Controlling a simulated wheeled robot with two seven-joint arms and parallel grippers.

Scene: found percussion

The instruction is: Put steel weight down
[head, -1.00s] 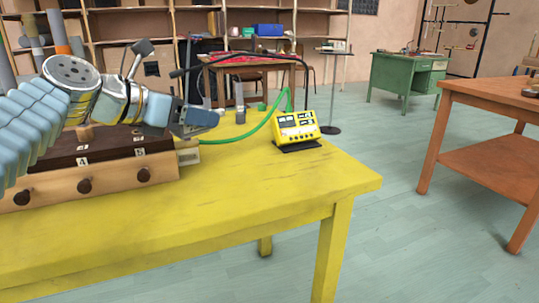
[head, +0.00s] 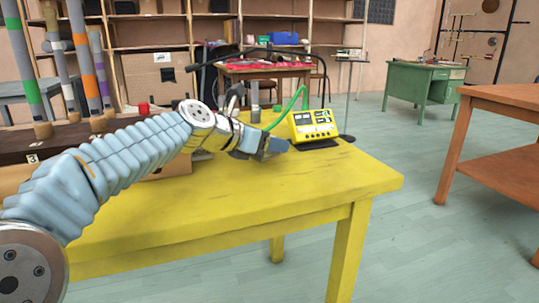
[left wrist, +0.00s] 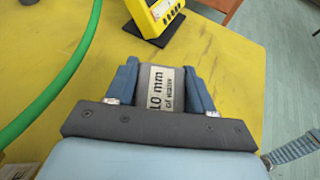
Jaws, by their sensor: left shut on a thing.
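My left gripper (head: 264,147) reaches over the yellow table (head: 310,180), close to the yellow meter (head: 313,124). In the left wrist view its two blue fingers (left wrist: 161,78) are shut on the steel weight (left wrist: 163,88), a grey metal piece with a printed label reading "10 mm". The weight is between the fingers, with yellow tabletop beyond it. I cannot tell whether its underside touches the table. My right gripper is not in view.
The yellow meter stands just beyond my left gripper, with a green hose (left wrist: 62,88) to the left. A dark-topped wooden chest with upright pipes (head: 88,70) is at left. A small grey cylinder (head: 255,115) stands behind the gripper. The table's right part is clear.

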